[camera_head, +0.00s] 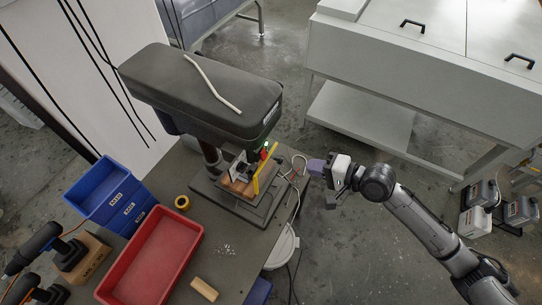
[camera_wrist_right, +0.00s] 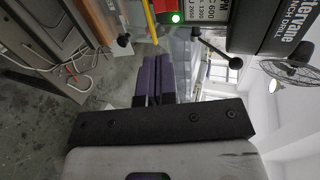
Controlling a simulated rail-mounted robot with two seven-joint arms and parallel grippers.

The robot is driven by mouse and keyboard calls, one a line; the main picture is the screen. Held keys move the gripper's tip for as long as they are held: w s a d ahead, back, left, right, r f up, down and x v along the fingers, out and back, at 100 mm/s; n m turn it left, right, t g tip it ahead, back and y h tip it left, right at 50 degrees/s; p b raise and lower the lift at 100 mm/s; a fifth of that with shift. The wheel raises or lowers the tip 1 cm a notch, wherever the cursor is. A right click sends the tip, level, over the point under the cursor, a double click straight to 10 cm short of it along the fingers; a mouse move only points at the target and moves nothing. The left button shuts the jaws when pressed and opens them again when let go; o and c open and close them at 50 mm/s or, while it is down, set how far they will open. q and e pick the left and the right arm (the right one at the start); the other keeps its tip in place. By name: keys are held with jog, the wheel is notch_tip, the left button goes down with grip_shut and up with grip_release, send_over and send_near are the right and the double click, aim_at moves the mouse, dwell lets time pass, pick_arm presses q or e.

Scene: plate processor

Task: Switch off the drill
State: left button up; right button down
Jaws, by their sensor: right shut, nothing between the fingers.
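The drill press (camera_head: 200,90) stands on the workbench, with a dark grey head over a column and base. On its front are a small green light and a red part (camera_head: 264,153). In the right wrist view the lit green round button (camera_wrist_right: 175,18) sits beside the red part (camera_wrist_right: 163,5), which is cut by the top edge. My right gripper (camera_head: 318,167) is shut and empty, to the right of the drill and apart from it. Its purple fingers (camera_wrist_right: 153,78) point towards the drill front in the wrist view. My left gripper is not in view.
A yellow guard (camera_head: 264,172) stands upright by the drill's work area. A red tray (camera_head: 152,255), blue bins (camera_head: 100,195), a yellow tape roll (camera_head: 182,202) and a wood block (camera_head: 204,289) are on the bench. A white cabinet (camera_head: 430,60) stands at right. Floor lies open between.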

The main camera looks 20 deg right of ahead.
jog(key=p, duration=0.2)
send_near(265, 155)
jog(key=x, duration=0.7)
jog(key=shift+w+a+f, duration=0.15)
dwell(0.4)
